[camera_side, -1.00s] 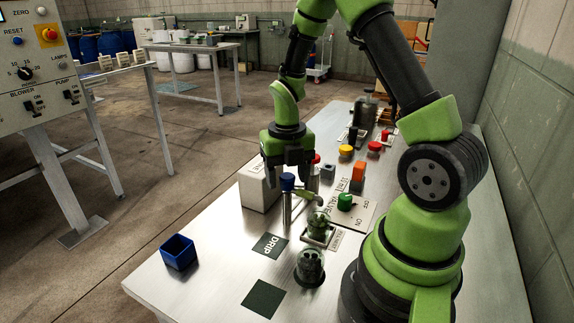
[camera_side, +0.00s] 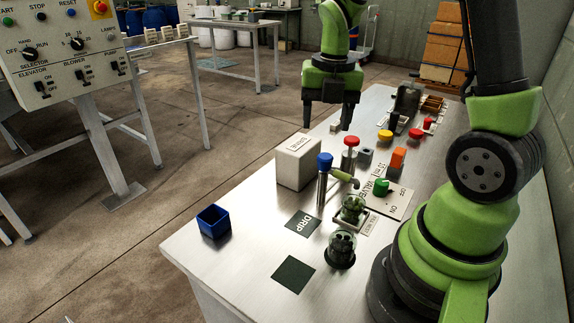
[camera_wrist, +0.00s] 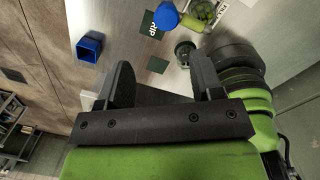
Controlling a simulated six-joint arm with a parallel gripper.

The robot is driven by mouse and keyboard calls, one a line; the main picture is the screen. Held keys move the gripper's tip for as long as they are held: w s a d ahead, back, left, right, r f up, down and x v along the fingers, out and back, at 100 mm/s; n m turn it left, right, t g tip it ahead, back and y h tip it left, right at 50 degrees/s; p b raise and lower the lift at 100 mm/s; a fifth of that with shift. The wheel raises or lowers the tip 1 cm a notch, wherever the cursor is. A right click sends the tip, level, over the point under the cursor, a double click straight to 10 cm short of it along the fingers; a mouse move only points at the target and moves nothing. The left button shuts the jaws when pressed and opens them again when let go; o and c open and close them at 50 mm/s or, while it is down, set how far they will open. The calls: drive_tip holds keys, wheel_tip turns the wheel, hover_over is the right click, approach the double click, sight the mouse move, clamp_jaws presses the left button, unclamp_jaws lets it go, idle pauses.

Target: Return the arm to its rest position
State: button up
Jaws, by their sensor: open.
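My gripper (camera_side: 327,112) hangs above the far left part of the metal table (camera_side: 235,258), fingers pointing down. It is open, with nothing between the fingers. In the wrist view my gripper (camera_wrist: 162,85) also shows its two black fingers apart and empty. The blue-topped tap (camera_side: 323,180) stands upright on the table, clear of the gripper. A white box (camera_side: 296,163) sits left of the tap, nearer the camera than the gripper.
A blue open box (camera_side: 214,222) sits at the left edge. Red, yellow, green and orange knobs and blocks line the table's right half. A control panel (camera_side: 60,45) stands at the left.

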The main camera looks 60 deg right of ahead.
drive_tip(key=s+a+r+m+t+y, duration=0.1)
drive_tip(key=s+a+r+m+t, duration=0.2)
drive_tip(key=m, duration=1.1)
drive_tip(key=s+a+r+m+t+y, duration=0.1)
drive_tip(key=s+a+r+m+t, duration=0.2)
drive_tip(key=s+a+r+m, duration=0.4)
drive_tip(key=shift+s+a+r+m+t, duration=0.3)
drive_tip(key=shift+a+r+m, duration=0.75)
drive_tip(key=shift+m, duration=2.75)
drive_tip(key=shift+a+f, duration=0.1)
drive_tip(key=shift+f, duration=0.05)
